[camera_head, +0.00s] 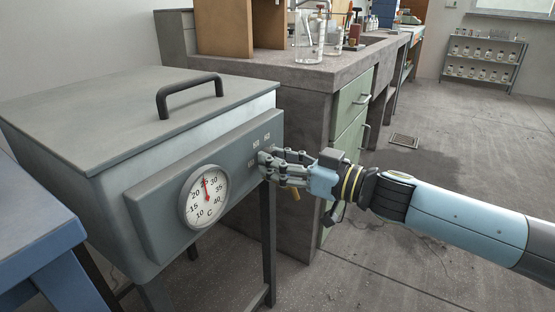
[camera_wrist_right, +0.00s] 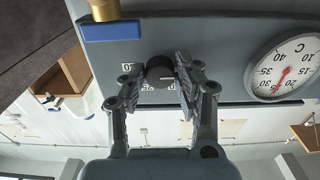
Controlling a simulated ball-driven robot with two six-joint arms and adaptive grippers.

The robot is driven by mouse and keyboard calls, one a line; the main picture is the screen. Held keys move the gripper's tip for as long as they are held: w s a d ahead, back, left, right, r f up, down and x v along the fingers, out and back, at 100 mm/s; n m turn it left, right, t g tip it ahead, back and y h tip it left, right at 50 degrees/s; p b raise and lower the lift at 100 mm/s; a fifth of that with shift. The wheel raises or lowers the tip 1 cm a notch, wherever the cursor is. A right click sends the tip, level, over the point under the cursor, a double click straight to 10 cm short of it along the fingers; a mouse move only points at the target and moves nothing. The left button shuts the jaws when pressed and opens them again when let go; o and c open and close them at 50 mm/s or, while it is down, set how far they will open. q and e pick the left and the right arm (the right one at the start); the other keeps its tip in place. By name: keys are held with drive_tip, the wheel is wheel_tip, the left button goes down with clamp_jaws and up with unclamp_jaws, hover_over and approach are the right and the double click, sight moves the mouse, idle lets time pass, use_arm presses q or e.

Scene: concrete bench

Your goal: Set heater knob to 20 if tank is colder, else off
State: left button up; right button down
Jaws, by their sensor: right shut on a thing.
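The grey tank (camera_head: 110,120) has a lid with a black handle and a sloped front panel. A round white dial thermometer (camera_head: 206,197) on it reads °C, and its red needle points close to 25. The dial also shows upside down in the wrist view (camera_wrist_right: 284,66), needle again near 25. My right gripper (camera_head: 266,164) is at the panel's right end; in the wrist view its fingers (camera_wrist_right: 170,76) are shut around the black heater knob (camera_wrist_right: 158,72). The knob's white mark faces right there. Small labels around it are partly hidden and hard to read. My left gripper is not in view.
A brass tap (camera_wrist_right: 105,8) with a blue lever (camera_wrist_right: 112,31) sits close beside the knob. A concrete bench (camera_head: 300,72) with glassware (camera_head: 309,38) stands behind the gripper. A blue table (camera_head: 38,232) is at left. Floor at right is open.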

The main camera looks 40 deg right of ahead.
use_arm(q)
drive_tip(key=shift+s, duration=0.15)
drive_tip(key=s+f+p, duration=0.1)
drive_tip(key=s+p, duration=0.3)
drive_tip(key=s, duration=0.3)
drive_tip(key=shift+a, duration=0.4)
use_arm(e)
drive_tip(key=shift+d+n, duration=0.1)
drive_tip(key=shift+n, duration=5.8)
drive_tip(key=c, duration=0.9)
unclamp_jaws()
drive_tip(key=shift+c, duration=0.2)
drive_tip(key=v, duration=1.2)
